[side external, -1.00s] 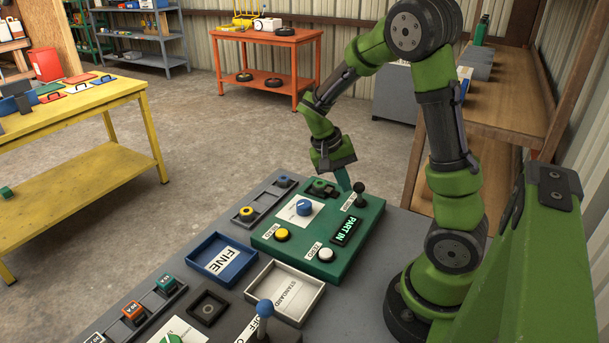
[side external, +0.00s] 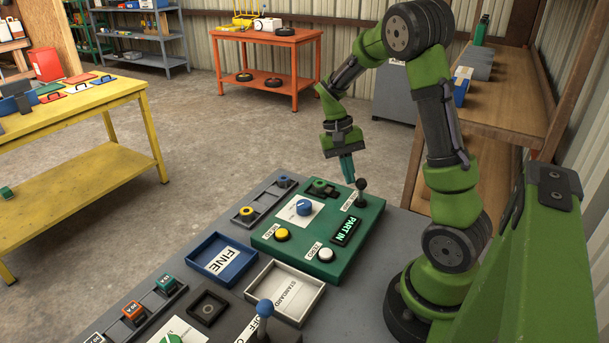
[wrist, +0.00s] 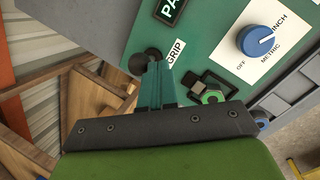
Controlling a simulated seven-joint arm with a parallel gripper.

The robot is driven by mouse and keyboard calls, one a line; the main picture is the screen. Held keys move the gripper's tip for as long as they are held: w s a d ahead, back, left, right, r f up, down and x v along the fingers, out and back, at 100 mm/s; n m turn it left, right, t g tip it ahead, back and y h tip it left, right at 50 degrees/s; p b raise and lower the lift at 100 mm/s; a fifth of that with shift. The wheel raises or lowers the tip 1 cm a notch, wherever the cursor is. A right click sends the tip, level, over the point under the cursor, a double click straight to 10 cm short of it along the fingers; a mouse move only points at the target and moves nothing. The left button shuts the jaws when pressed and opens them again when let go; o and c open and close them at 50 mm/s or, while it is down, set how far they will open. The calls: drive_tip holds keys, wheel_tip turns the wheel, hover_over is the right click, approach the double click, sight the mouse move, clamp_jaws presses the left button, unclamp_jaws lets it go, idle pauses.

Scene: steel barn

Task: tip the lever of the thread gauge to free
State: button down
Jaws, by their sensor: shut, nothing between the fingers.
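The thread gauge (side external: 330,262) is a green box with a lit "PART IN" display, a blue knob, and yellow and white buttons. Its black ball-topped lever (side external: 361,187) stands at the far right corner; it also shows in the wrist view (wrist: 137,64) beside a "GRIP" label. The lever looks close to upright; its exact tilt is unclear. My gripper (side external: 349,181), with teal fingers, is shut and empty just left of the lever, pointing down. In the wrist view my fingertips (wrist: 157,66) overlap the lever's edge; contact cannot be told. A green ringed part (wrist: 213,97) sits in the gauge's dark holder.
A blue "FINE" tray (side external: 205,273) and a white "STANDARD" tray (side external: 262,304) lie in front of the gauge. A blue-knobbed lever (side external: 265,308) stands nearer the camera. A grey rack (side external: 262,212) runs along the left. The air above the gauge is clear.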

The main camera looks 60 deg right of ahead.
drive_tip(key=shift+d+y, duration=1.2)
drive_tip(key=shift+d, duration=1.1)
drive_tip(key=shift+d+f, duration=0.1)
